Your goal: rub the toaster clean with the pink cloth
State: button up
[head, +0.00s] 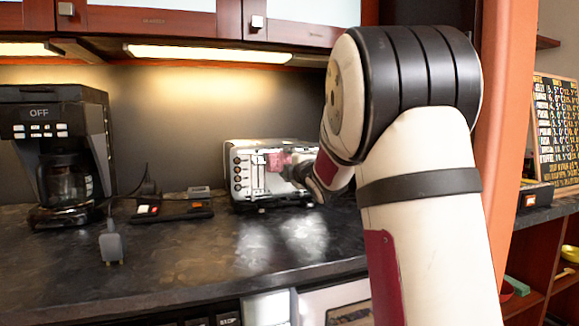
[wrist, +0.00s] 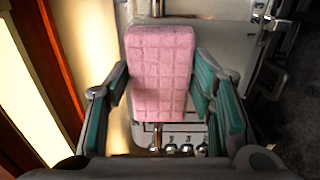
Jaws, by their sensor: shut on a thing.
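The white and silver toaster (head: 262,158) stands on the dark counter against the back wall, with a column of dark knobs on its left side. In the wrist view its pale body (wrist: 220,48) and a row of knobs (wrist: 185,148) lie behind the cloth. The pink cloth (wrist: 162,75), a quilted block, is between the teal pads of my gripper (wrist: 163,92). My gripper is shut on it. In the head view the cloth (head: 278,161) is in front of the toaster face; I cannot tell whether it touches. My arm hides the toaster's right part.
A black coffee maker (head: 60,150) stands at the left. A grey plug (head: 111,246) and a small dark device (head: 172,208) lie between it and the toaster. Red-framed cabinets (head: 150,20) hang above. The front counter (head: 200,262) is clear.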

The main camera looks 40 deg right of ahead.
jog(key=shift+f, duration=0.1)
jog(key=shift+f+b, duration=0.9)
jog(key=shift+b, duration=0.15)
jog(key=shift+f+b, duration=0.95)
jog(key=shift+b, duration=0.1)
jog(key=shift+f+b, duration=0.75)
jog(key=shift+b, duration=0.2)
jog(key=shift+r, duration=0.1)
jog(key=shift+r, duration=0.35)
